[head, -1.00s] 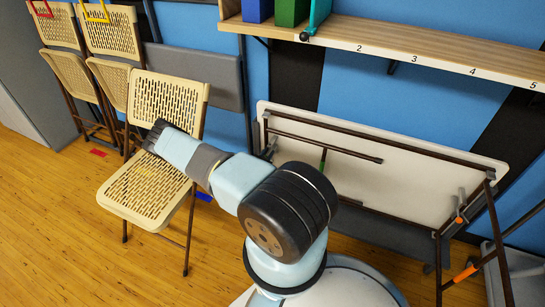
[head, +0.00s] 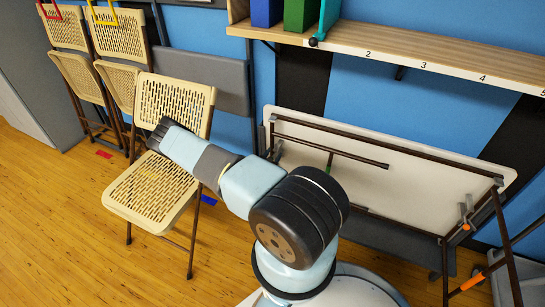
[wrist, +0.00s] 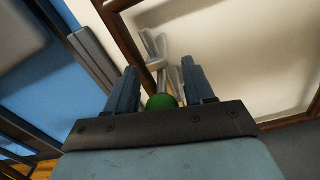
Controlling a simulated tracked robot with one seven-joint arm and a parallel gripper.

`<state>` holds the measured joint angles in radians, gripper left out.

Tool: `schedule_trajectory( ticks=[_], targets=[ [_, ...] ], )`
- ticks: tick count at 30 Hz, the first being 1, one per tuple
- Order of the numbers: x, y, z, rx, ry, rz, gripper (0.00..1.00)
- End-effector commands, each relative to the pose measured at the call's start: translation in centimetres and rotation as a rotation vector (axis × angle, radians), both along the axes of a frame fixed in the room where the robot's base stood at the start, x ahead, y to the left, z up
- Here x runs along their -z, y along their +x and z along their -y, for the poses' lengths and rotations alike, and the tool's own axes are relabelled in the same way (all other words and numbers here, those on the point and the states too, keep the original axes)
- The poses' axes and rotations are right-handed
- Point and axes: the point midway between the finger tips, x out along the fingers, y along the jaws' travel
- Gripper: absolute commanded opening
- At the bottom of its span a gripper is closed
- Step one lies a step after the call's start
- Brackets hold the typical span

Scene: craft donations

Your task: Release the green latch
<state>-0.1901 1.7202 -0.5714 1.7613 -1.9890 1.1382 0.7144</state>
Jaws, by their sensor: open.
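The green latch shows as a round green knob (wrist: 162,102) in the wrist view, low between the two fingers and close to the palm; its lower part is hidden by the palm. Pale grey metal lever pieces (wrist: 157,50) are just beyond it. My gripper (wrist: 159,78) is open, with one finger on each side of the knob; I cannot tell whether they touch it. In the head view, the folded table (head: 420,187) leans on the wall with a green band (head: 329,161) on a strut.
A tan folding chair (head: 152,192) stands open at left beside my arm. More folded chairs (head: 118,32) hang on the wall. A numbered shelf (head: 410,58) with coloured folders is above. An orange knob (head: 466,227) is on the table's right side. Floor at front left is clear.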

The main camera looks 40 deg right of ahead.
Motion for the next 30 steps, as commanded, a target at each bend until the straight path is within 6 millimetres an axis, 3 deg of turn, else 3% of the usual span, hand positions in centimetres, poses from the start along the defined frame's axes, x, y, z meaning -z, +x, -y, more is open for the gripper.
schedule_trajectory(
  ticks=[8,21,30],
  targets=[
    [0.1,-0.7,-1.4,0.000,0.001,-0.002,0.53],
    [0.2,-4.5,-8.9,-0.002,0.000,-0.003,0.53],
    [0.1,-6.2,-11.9,0.000,0.000,-0.001,0.53]
  ],
)
